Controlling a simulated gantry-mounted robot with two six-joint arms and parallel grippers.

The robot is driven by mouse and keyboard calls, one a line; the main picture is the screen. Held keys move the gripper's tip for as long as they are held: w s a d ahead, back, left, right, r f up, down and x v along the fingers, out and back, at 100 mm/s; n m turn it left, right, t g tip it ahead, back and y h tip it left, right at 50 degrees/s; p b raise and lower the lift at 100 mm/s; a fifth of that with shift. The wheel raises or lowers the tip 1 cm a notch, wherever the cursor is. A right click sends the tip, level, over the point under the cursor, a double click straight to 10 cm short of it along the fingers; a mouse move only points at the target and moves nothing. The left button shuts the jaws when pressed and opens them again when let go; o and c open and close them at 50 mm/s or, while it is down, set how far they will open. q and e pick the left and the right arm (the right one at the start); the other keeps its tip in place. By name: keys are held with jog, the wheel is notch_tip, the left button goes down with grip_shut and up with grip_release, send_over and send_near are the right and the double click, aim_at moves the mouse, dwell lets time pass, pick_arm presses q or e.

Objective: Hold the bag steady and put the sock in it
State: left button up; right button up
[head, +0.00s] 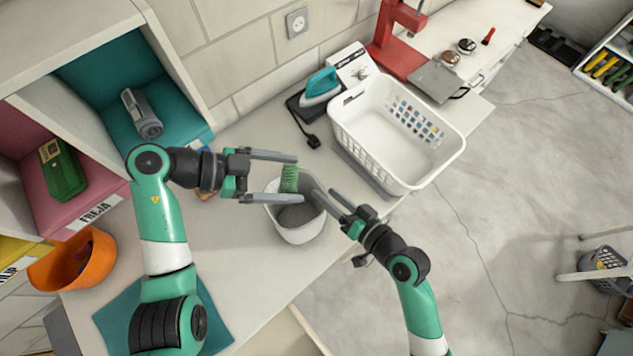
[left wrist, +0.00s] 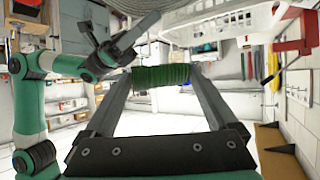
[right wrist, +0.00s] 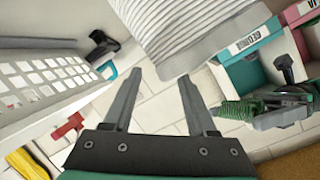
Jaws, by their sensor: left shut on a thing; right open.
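The sock is a green ribbed roll (head: 289,178) between the fingers of my left gripper (head: 300,178), which is shut on it. It also shows across the fingers in the left wrist view (left wrist: 162,76). The bag (head: 299,232), pale and open-topped, stands on the counter, with the sock over its far rim as seen from the head. My right gripper (head: 323,193) is open at the bag's right rim. In the right wrist view the bag's ribbed side (right wrist: 200,35) is beyond the fingertips, with nothing seen between them. Whether a finger is inside the rim is unclear.
A white laundry basket (head: 405,135) stands right of the bag, with a teal iron (head: 321,86) behind. Shelf cubbies on the left hold a grey device (head: 141,113) and a green item (head: 62,168). An orange bowl (head: 75,262) stands at left.

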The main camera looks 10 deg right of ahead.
jog(key=x, duration=0.6)
grip_shut()
